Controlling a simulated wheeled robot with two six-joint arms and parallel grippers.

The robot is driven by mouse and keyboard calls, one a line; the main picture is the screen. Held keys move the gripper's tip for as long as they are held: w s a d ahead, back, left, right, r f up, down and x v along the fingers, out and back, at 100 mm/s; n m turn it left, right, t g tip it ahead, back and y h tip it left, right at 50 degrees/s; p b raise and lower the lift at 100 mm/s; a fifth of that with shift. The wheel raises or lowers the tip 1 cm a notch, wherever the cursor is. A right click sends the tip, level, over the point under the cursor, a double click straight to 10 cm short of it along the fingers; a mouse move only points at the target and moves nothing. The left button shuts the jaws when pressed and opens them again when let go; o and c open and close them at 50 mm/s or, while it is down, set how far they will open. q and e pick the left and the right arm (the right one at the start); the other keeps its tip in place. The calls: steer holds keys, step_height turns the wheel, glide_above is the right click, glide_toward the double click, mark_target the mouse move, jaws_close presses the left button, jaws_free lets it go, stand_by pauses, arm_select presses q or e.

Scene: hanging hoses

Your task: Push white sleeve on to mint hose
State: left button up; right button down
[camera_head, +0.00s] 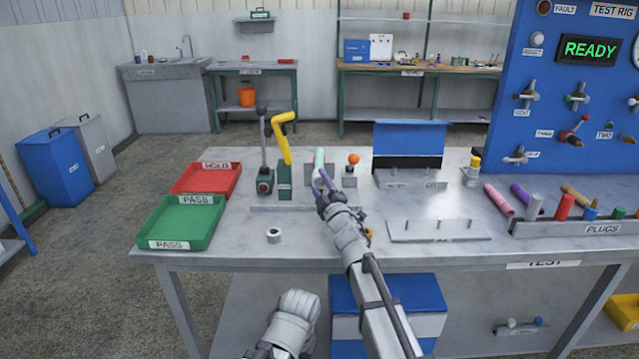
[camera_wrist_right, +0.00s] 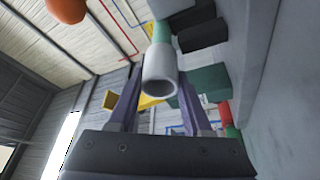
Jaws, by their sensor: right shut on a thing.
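The mint hose (camera_head: 319,158) stands out near the middle of the table, just beyond my right gripper (camera_head: 324,181) in the head view. In the right wrist view the white sleeve (camera_wrist_right: 160,72) sits between the fingers of my right gripper (camera_wrist_right: 158,100), its open end facing the camera. My right gripper is shut on the white sleeve. The mint hose (camera_wrist_right: 162,31) lines up with the sleeve's far end; how far it goes inside is hidden. Of my left arm only a link shows at the bottom of the head view; its gripper is out of view.
An orange ball on a post (camera_head: 353,159) stands just right of the hose. A yellow-handled clamp (camera_head: 284,145) stands to the left. A white ring (camera_head: 274,235) lies on the front table. The red tray (camera_head: 207,179) and green tray (camera_head: 181,222) are at left.

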steer(key=shift+w, duration=1.35)
stand_by(1.9)
steer(key=shift+c, duration=1.2)
jaws_free()
steer(key=shift+s, duration=0.1)
